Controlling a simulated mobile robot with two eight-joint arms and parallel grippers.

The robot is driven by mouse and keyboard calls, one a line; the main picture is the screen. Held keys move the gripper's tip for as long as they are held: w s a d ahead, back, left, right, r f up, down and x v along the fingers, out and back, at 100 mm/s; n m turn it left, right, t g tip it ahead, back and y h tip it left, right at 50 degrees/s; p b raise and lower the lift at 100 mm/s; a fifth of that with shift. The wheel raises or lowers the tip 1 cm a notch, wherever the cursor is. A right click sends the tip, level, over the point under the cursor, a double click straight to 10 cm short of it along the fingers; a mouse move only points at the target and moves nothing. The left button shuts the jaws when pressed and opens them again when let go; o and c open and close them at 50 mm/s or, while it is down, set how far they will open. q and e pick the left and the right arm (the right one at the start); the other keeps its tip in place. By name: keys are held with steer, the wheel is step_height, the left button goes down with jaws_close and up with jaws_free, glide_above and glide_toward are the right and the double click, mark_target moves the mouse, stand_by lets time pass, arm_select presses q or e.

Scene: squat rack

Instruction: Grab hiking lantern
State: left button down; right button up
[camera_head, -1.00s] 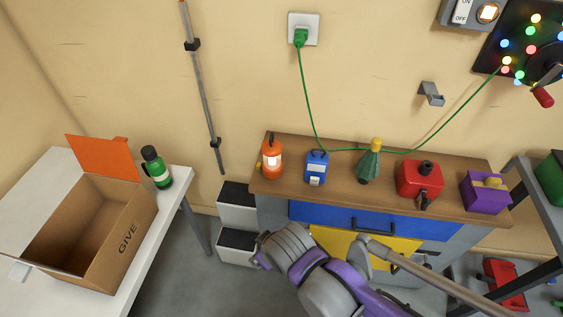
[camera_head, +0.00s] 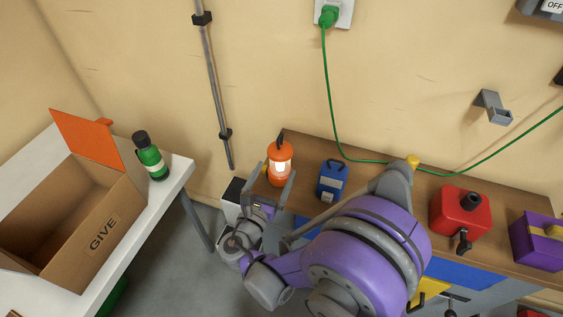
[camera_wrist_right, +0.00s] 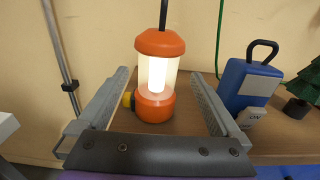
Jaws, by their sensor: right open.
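The hiking lantern (camera_head: 279,163) is orange with a clear, lit middle and a dark handle on top. It stands upright at the left end of the wooden cabinet top. My right gripper (camera_head: 268,180) is open just in front of it. In the right wrist view the lantern (camera_wrist_right: 157,75) stands between the two spread fingers of the right gripper (camera_wrist_right: 160,95), with gaps on both sides. A yellow part shows on the lantern's lower left, near the left finger. My left gripper is not in view.
A blue box with a handle (camera_head: 332,181) stands just right of the lantern. A red can (camera_head: 460,212) and a purple box (camera_head: 540,240) are farther right. A white table (camera_head: 178,180) at left holds a green bottle (camera_head: 150,157) and an open GIVE carton (camera_head: 105,238).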

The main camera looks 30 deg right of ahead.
mark_target(284, 151)
steer(key=x, duration=0.9)
steer(key=shift+a+p, duration=0.1)
steer(key=shift+p, duration=0.2)
jaws_close()
